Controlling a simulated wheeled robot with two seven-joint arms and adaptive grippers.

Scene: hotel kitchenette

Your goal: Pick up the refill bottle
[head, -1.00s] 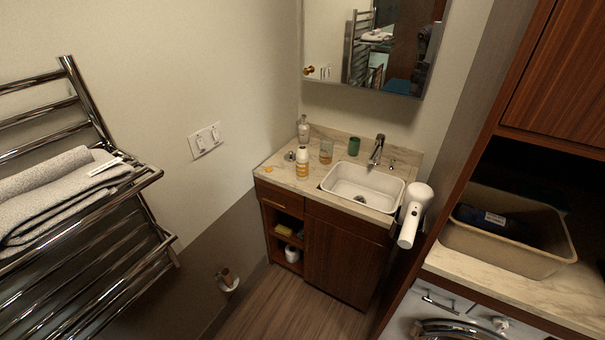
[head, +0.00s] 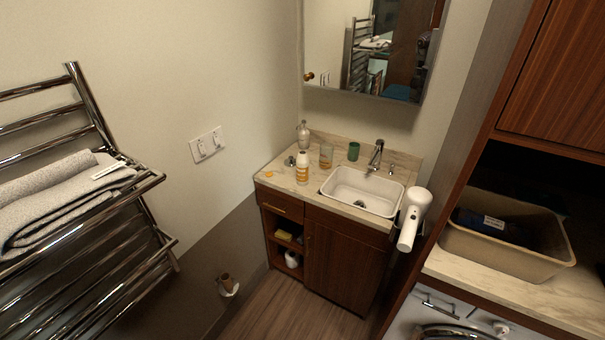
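A white bottle with an orange-yellow label (head: 302,169) stands upright on the counter, left of the sink; it looks like the refill bottle. Behind it are a clear container with an orange band (head: 326,156) and a clear pump dispenser (head: 303,134) near the wall. A green cup (head: 353,151) stands behind the sink. Neither of my grippers shows in the head view.
The counter (head: 274,183) holds a white sink (head: 361,191) with a chrome faucet (head: 376,155). A white hair dryer (head: 412,217) hangs at its right side. A towel rack (head: 150,180) juts from the left wall. A beige bin (head: 505,247) sits at right. The floor (head: 290,310) before the vanity is clear.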

